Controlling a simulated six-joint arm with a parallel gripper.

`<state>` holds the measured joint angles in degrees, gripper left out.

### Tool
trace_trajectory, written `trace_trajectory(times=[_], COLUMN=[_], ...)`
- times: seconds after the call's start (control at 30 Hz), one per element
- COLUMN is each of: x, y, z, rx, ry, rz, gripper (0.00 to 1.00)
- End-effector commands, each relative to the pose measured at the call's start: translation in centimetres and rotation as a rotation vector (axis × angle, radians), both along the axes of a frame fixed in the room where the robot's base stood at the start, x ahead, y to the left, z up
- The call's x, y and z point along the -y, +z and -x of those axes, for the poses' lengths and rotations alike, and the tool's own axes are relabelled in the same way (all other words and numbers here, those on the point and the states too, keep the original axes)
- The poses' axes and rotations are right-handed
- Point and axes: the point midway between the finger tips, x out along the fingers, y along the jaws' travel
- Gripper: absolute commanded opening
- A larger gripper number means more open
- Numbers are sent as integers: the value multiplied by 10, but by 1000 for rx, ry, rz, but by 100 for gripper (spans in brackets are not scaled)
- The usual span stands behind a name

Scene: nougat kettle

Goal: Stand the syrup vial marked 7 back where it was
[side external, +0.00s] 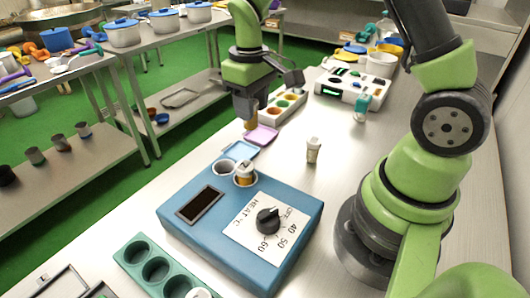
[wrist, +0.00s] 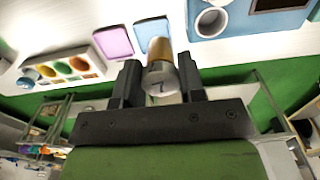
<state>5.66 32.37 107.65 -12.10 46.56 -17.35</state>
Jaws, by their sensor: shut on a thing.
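My gripper (side external: 247,100) points down over the bench and is shut on a vial with amber contents (side external: 250,118). In the wrist view the vial's pale cap, marked 7 (wrist: 162,86), sits between my fingers (wrist: 160,76), and its amber body (wrist: 159,47) extends beyond them. The vial is off the heater, near the pink tray.
A white-capped vial (side external: 313,150) stands alone on the bench. Pink (side external: 262,136) and light blue (side external: 240,150) trays lie between heater and gripper. A palette of coloured wells (side external: 283,106) and a teal bottle (side external: 362,108) are behind. Bare bench lies right of the heater.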

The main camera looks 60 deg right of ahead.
Motion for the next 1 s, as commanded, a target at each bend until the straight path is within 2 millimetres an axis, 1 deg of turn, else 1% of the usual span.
trace_trajectory(times=[0.03, 0.1, 0.2, 0.27, 0.3, 0.5, 0.67, 0.8, 0.9, 1.0], x=[17, 35, 52, 57, 59, 60, 60, 60, 60, 60], y=[-3, -6, -9, -14, -20, -57, -73, -95, -107, -112], z=[7, 16, 25, 29, 31, 32, 31, 31, 31, 31], rx=[-2, -1, 0, -1, -3, -5, -1, -3, -1, 1], ry=[-59, -120, -183, -206, -214, -217, -217, -216, -216, -216], rz=[-1, -1, -1, -2, -3, -3, -2, -3, -2, -2], gripper=[13, 13, 13, 13, 13, 13, 13, 13, 13, 13])
